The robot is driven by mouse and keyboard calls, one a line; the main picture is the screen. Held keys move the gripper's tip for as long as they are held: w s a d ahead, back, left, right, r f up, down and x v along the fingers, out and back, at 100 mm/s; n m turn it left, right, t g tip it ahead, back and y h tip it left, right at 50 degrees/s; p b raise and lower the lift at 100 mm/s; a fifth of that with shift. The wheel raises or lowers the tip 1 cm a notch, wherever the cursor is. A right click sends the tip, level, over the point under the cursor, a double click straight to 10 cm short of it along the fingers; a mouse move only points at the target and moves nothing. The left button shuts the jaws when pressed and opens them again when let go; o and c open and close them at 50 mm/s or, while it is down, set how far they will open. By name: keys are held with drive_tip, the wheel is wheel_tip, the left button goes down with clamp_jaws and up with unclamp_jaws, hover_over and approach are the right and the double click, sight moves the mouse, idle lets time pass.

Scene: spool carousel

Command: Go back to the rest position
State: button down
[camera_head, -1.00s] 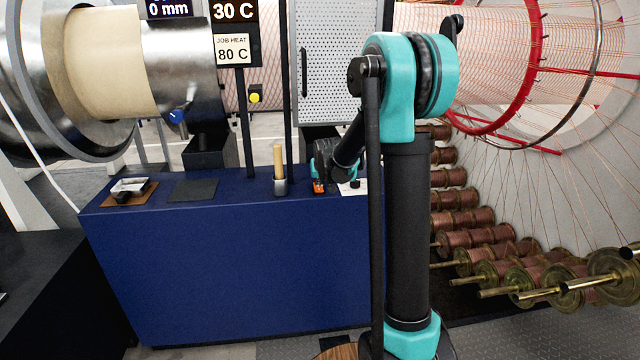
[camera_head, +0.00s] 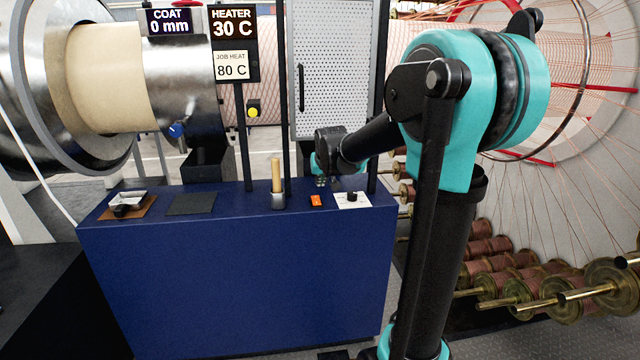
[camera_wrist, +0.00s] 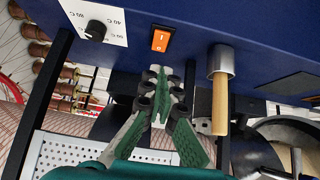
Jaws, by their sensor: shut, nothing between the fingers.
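My gripper (camera_head: 321,181) is shut and empty in the head view, just above the far edge of the blue bench (camera_head: 230,270). It is apart from the orange rocker switch (camera_head: 316,201) on the bench top. In the wrist view, my gripper's fingers (camera_wrist: 162,75) are together with nothing between them. The orange switch (camera_wrist: 160,39) lies beyond their tips. My teal and black arm stands at the right of the head view and hides part of the spool rack.
A wooden-handled lever (camera_head: 276,180) stands left of the switch. A black dial (camera_head: 352,197) on a white card is to its right. A perforated panel (camera_head: 330,75) rises behind the bench. Copper spools (camera_head: 490,247) and wires fill the right side. A dark pad (camera_head: 191,203) lies farther left.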

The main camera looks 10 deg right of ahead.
drive_tip(key=shift+s+r, duration=0.1)
drive_tip(key=shift+s, duration=0.05)
drive_tip(key=s+d+f+g, duration=0.1)
drive_tip(key=s+f, duration=0.5)
drive_tip(key=s, duration=0.5)
drive_tip(key=s+d+f+g, duration=0.1)
drive_tip(key=s+f, duration=0.5)
drive_tip(key=s, duration=0.5)
drive_tip(key=s+d+f+g, duration=0.1)
drive_tip(key=s+f+g, duration=0.1)
drive_tip(key=s+f, duration=0.5)
drive_tip(key=s, duration=0.4)
drive_tip(key=shift+s+d, duration=0.4)
